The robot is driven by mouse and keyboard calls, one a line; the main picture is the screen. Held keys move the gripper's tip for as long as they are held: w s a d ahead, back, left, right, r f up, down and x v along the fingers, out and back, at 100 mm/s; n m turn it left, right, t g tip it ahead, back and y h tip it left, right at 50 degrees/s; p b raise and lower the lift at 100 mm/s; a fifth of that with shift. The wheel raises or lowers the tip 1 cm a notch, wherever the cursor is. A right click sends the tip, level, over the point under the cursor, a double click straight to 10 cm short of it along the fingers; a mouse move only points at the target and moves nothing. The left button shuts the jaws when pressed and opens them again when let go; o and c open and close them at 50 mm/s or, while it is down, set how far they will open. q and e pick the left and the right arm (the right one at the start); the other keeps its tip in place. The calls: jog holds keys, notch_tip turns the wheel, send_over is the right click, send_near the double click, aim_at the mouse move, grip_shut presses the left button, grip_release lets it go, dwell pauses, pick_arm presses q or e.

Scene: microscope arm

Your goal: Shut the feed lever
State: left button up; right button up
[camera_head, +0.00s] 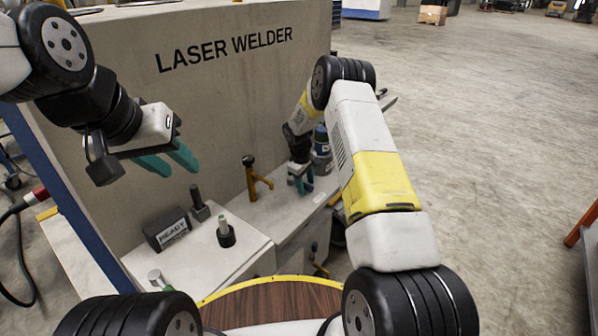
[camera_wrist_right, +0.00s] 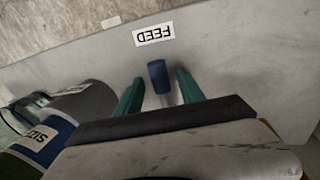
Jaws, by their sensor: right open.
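In the right wrist view the feed lever (camera_wrist_right: 158,76) has a blue knob on a pale stem, below a white FEED label (camera_wrist_right: 153,34) that appears upside down. My right gripper (camera_wrist_right: 160,88) is open around the lever, one teal finger on each side, with a gap showing on both sides. In the head view my right gripper (camera_head: 300,184) is low over the grey ledge beside the welder, and the lever is not clearly visible there. My left gripper (camera_head: 168,161) is open and empty, raised in front of the LASER WELDER panel (camera_head: 225,50), well away from the lever.
A yellow post with a black top (camera_head: 252,178) stands left of my right gripper. A READY box (camera_head: 168,230), a dark upright handle (camera_head: 199,206) and a pale-topped knob (camera_head: 224,232) are nearer. A canister labelled SIZE (camera_wrist_right: 40,140) stands close beside my right gripper.

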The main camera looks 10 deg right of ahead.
grip_shut()
dwell(1.5)
